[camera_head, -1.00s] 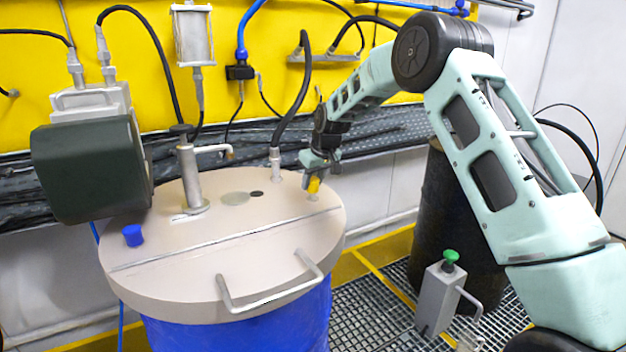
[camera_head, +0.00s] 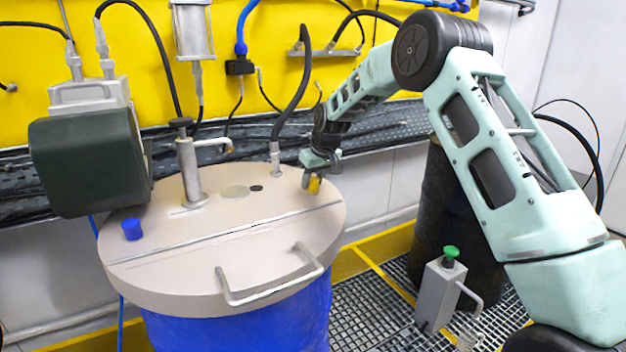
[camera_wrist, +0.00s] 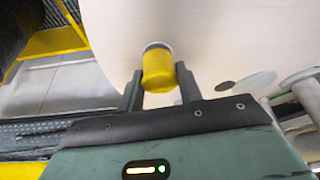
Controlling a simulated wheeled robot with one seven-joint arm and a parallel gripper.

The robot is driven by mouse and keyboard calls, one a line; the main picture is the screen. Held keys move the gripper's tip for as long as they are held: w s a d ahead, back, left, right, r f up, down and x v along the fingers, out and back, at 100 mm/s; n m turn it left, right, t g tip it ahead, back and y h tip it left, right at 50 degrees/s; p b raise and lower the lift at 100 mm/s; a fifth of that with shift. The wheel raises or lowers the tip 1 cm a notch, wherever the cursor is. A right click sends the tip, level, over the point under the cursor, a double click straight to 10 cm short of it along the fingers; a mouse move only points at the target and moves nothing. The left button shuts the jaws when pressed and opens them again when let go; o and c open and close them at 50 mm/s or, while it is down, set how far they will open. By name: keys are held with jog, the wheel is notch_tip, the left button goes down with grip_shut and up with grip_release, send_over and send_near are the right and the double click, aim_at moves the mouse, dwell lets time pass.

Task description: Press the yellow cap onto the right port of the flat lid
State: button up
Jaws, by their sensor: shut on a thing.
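The yellow cap (camera_head: 314,186) is between the fingers of my gripper (camera_head: 313,181), at the right side of the flat beige lid (camera_head: 275,225). In the wrist view the cap (camera_wrist: 158,73) is gripped between both dark fingertips (camera_wrist: 158,80). A thin grey rim of the right port (camera_wrist: 156,46) shows just past the cap's far end, in line with it. The rest of the port is hidden by the cap. I cannot tell whether the cap is fully seated or only resting on the port.
A blue cap (camera_head: 132,230) sits on the lid's left side. A metal post with a spout (camera_head: 191,170) and a hose fitting (camera_head: 276,158) stand on the lid behind. A handle (camera_head: 270,292) is at the front. A grey box with a green knob (camera_head: 438,290) stands right.

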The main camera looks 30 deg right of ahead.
jog(key=shift+s+f+b, duration=0.15)
jog(key=shift+f+b, duration=0.15)
jog(key=shift+f, duration=0.35)
dwell(0.5)
jog(key=o, duration=1)
jog(key=shift+o, duration=0.2)
jog(key=shift+r, duration=0.1)
jog(key=shift+r, duration=0.1)
jog(key=shift+r+p, duration=1.3)
jog(key=shift+r, duration=0.7)
